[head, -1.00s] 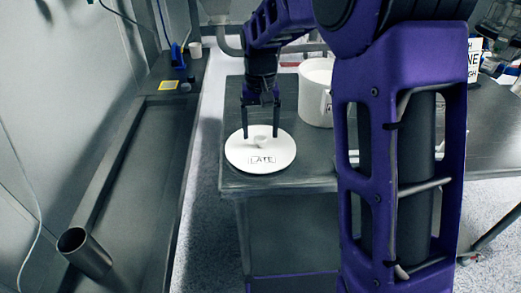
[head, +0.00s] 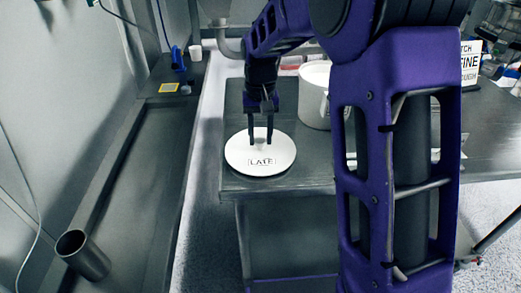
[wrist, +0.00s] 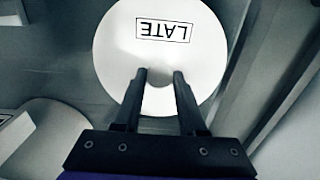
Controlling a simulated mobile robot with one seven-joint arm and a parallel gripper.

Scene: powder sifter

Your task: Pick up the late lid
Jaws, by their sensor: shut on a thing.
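The late lid (head: 262,164) is a round white disc with a boxed "LATE" label and a small raised knob. It lies at the front left corner of the dark table in the head view. It also shows in the wrist view (wrist: 160,45), with the label upside down. My gripper (head: 260,142) points down over the lid, its two black fingers on either side of the knob. The fingers also show in the wrist view (wrist: 159,76), closed in on the knob. The knob is partly hidden by the fingers. I cannot tell any gap between lid and table.
A white pot (head: 314,95) stands on the table (head: 290,185) just behind and right of the lid. A sign (head: 470,64) stands at the far right. A metal cup (head: 83,254) is on the left bench. My arm hides the table's middle.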

